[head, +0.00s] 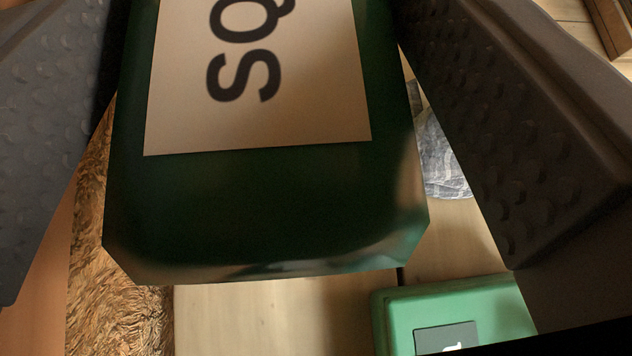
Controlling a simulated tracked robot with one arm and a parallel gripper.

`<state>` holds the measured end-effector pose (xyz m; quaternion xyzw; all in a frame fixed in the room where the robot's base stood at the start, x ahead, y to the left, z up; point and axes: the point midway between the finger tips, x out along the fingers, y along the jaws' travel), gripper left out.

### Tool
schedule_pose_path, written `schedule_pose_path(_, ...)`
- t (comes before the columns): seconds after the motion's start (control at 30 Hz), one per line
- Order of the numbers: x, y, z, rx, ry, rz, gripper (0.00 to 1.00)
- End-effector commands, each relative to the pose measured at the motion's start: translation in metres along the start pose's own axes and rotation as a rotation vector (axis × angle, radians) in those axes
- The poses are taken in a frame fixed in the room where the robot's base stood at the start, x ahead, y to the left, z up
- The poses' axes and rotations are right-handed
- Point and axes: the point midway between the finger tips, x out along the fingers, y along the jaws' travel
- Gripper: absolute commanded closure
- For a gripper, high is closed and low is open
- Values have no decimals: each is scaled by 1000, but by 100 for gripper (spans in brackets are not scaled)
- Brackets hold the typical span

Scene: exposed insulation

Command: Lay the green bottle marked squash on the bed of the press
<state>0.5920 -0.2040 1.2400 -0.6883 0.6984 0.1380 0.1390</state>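The green bottle (262,215) fills the middle of the head view, close to the camera. Its pale label (320,90) shows the letters "SQ" turned sideways, and the rest is cut off by the top edge. My gripper (262,100) has one dark, studded finger on each side of the bottle. The fingers meet its sides near the top of the view, and the bottle appears held above the wooden surface. I cannot make out a press or its bed.
A green box-like thing (460,302) with a dark plate is at the lower right, partly cut off. Brown fibrous insulation (110,300) lies at the left. A crumpled grey-blue thing (445,165) shows behind the right finger. Pale wooden boards (270,315) lie below, with a brown wooden edge (610,30) at top right.

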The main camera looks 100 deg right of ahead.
Motion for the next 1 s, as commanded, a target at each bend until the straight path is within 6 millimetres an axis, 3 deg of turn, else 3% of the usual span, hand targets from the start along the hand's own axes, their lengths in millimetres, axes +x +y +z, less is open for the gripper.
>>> schedule_pose_path(0.2, 9, -2, 32, -9, 4, -4, 62)
schedule_pose_path(0.6, 22, -3, 68, -9, 1, -11, 62)
schedule_pose_path(1.0, 24, -3, 75, -7, 1, -11, 62)
